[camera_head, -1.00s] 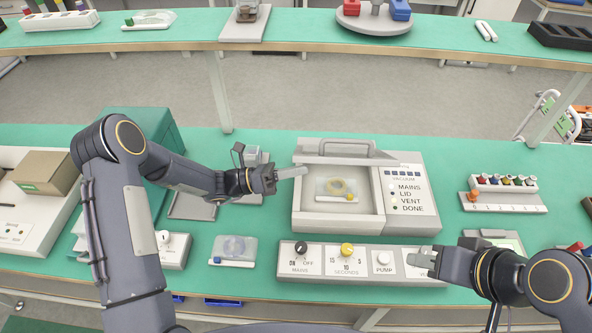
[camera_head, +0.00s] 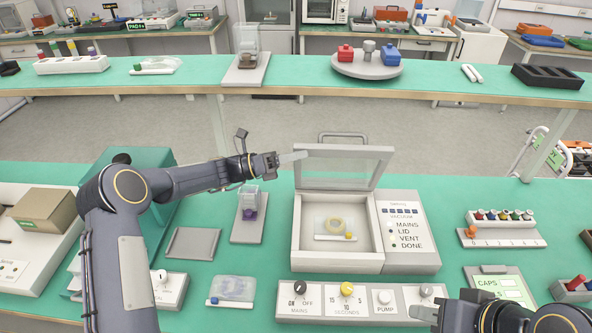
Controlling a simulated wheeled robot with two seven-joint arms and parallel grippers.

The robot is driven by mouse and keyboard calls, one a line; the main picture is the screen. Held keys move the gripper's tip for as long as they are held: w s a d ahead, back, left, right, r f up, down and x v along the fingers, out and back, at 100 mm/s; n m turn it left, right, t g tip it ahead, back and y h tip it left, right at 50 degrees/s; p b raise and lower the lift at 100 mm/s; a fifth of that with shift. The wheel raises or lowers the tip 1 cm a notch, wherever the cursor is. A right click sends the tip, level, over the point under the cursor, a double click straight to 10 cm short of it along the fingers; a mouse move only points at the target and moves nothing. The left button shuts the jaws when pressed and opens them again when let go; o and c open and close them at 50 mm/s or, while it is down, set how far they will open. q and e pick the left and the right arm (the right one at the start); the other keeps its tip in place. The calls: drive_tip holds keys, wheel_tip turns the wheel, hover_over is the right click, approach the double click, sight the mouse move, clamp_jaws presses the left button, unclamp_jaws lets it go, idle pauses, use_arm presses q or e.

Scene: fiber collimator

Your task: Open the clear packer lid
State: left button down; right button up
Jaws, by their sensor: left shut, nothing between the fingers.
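The packer (camera_head: 393,270) sits on the bench with its lid (camera_head: 345,150) raised at the back edge. The lid is a clear pane in a grey frame, standing up with its handle (camera_head: 342,135) behind the top edge. The chamber lies open to view, with a clear bag holding a yellow ring (camera_head: 334,226) inside. My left gripper (camera_head: 303,155) is shut and empty. Its tip is at the lid's upper left corner; I cannot tell whether it touches. My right gripper (camera_head: 424,314) is low at the front, over the control panel's right end, its jaws mostly hidden.
The control panel (camera_head: 315,308) with knobs lies in front of the packer. A bagged item (camera_head: 232,288) and a small stand (camera_head: 247,228) are left of it. Green bench is clear behind the packer's right side.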

use_arm(q)
drive_tip(key=shift+w+r, duration=0.3)
drive_tip(key=shift+w, duration=0.4)
use_arm(e)
drive_tip(key=shift+w, duration=0.3)
